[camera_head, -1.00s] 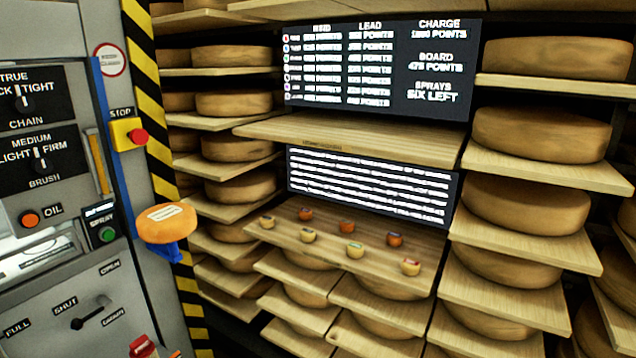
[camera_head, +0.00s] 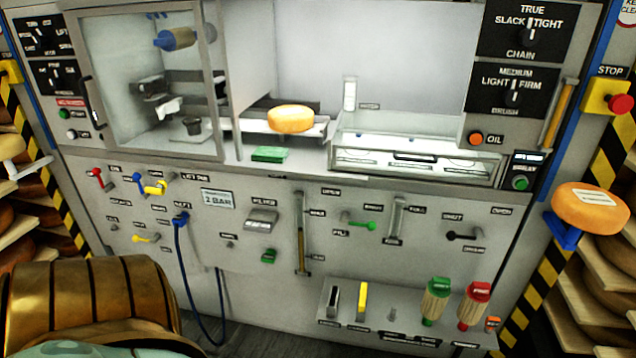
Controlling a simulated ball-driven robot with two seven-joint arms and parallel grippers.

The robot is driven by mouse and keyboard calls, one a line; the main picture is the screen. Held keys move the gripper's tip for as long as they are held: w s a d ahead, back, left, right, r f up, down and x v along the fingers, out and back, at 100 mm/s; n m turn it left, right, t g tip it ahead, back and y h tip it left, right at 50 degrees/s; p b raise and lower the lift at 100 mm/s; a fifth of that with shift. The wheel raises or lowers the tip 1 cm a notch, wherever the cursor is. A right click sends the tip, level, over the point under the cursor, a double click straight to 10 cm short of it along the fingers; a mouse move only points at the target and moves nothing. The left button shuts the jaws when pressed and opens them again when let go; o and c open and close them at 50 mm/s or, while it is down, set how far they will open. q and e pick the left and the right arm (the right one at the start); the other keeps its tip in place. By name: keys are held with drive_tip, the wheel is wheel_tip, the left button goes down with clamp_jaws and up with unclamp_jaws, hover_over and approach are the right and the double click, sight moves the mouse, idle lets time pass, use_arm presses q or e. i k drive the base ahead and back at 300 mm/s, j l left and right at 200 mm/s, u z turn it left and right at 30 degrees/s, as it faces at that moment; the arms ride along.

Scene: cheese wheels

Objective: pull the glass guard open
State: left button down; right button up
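The glass guard (camera_head: 147,85) is a clear pane in a grey metal frame at the upper left of the machine front. It covers the left part of the chamber, and a dark upright handle (camera_head: 92,103) sits at its left edge. Behind the pane I see a blue roller and dark mechanism parts. To the right of the frame, the chamber looks uncovered from here, with an orange cheese wheel (camera_head: 290,119) on a rail. Neither of my grippers shows in this view.
Knob panels flank the chamber. The front panel below carries several levers and a blue hose (camera_head: 184,260). A shelf (camera_head: 400,335) with small tools juts out at the lower right. A cheese wheel (camera_head: 590,208) rests on a blue bracket (camera_head: 562,233) at the right.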

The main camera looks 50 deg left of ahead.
sight(74, 26)
drive_tip(key=u, duration=2.6)
drive_tip(key=i+j+z, duration=0.1)
drive_tip(key=i+j, duration=0.1)
drive_tip(key=i, duration=0.1)
